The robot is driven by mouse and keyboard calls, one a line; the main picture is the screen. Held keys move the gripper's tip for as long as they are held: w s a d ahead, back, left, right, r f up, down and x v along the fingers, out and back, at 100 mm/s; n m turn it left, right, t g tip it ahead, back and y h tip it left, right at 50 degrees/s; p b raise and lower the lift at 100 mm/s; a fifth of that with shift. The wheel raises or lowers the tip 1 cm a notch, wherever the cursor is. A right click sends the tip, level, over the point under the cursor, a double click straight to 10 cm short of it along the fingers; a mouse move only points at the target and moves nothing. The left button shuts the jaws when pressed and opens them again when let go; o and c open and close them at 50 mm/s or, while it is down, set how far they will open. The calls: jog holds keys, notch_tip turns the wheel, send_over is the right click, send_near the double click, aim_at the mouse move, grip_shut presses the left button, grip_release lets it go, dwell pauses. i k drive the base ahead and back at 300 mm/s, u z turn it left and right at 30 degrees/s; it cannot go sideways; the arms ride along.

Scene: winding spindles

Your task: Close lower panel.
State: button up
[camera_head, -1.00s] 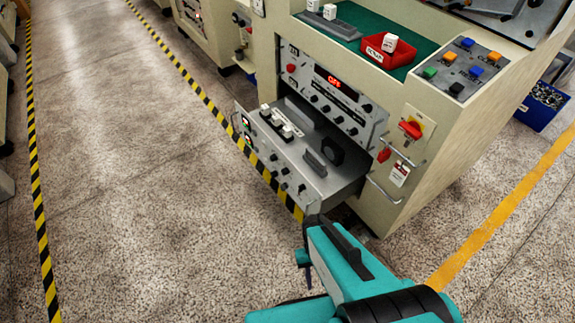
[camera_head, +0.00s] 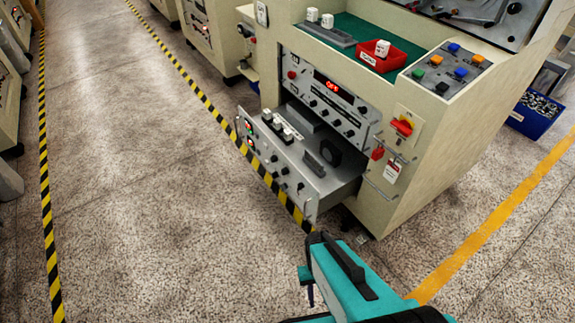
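The lower panel (camera_head: 285,181) is a grey drawer-like unit with knobs and lit buttons on its front. It is pulled out of the beige machine (camera_head: 425,200), and its inner parts show from above. The upper panel (camera_head: 330,95), with a red display, sits flush above it. My teal and black arm reaches in from the bottom of the view. My gripper (camera_head: 311,290) seems to be at its lower left, small and dark, below and in front of the lower panel and apart from it. Its fingers are not clear enough to tell open from shut.
A red switch (camera_head: 402,125) and metal handles stick out right of the panels. A red tray (camera_head: 380,58) and a button board (camera_head: 449,70) are on top. A blue bin (camera_head: 535,115) stands at right. The floor (camera_head: 150,220) left of the machine is clear.

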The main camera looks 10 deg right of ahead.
aim_at(340, 178)
jog(key=u, duration=0.15)
jog(key=i, duration=0.95)
jog(key=z, duration=0.85)
jog(key=k, duration=0.2)
jog(key=u, duration=3)
